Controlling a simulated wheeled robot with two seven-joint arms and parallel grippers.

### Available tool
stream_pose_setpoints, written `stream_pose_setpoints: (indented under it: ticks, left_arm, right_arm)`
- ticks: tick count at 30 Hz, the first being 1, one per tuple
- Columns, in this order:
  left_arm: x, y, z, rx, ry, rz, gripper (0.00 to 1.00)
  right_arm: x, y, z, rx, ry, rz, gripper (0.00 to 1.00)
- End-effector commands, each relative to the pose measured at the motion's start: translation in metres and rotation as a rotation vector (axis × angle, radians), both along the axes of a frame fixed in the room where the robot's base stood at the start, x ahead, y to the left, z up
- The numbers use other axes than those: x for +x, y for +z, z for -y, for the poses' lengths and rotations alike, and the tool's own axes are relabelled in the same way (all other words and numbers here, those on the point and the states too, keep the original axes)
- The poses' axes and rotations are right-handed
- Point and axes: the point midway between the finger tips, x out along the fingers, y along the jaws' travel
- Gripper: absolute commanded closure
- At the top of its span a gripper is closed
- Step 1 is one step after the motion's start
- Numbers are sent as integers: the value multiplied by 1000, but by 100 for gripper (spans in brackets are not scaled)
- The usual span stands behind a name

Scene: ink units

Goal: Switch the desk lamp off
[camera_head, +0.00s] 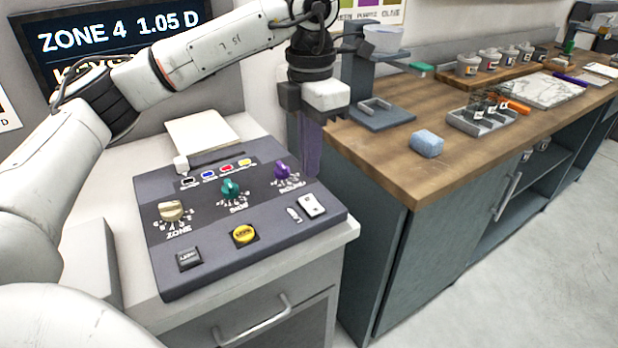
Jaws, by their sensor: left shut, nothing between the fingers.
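I cannot make out a desk lamp in the head view. A dark control console (160,245) on the white cabinet carries a white rocker switch (311,205) at its right front, with a small white mark beside it. My left gripper (311,168) points down just behind the console's back right corner, above and behind the rocker switch. It is shut and empty, apart from the switch. My right gripper is not in view.
The console also has gold (171,211), teal (230,188) and purple (282,171) knobs, a yellow button (244,236) and a dark button (190,258). A wooden counter (400,165) at right holds a grey stand (383,115), blue block (426,143) and tray (480,126).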

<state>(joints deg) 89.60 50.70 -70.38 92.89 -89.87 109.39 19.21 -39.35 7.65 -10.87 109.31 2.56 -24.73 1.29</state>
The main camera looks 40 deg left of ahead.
Motion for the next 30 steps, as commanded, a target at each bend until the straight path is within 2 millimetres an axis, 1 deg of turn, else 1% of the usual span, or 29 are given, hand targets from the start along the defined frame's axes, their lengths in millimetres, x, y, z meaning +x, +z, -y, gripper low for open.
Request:
stream_pose_setpoints:
  ticks: [1,6,10,15,23,26,30]
  left_arm:
    - [1,12,1,-2,1,5,100]
    - [0,45,0,0,1,4,100]
    - [0,58,0,0,2,3,100]
    - [0,62,0,0,2,2,100]
    - [0,62,0,1,2,3,100]
    - [1,58,2,14,-1,9,100]
    - [4,56,5,55,-4,26,100]
  right_arm:
    - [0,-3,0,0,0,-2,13]
    - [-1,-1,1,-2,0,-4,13]
    - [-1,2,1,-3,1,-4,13]
    - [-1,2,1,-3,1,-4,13]
    - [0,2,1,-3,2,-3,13]
    - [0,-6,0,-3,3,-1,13]
    - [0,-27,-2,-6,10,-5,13]
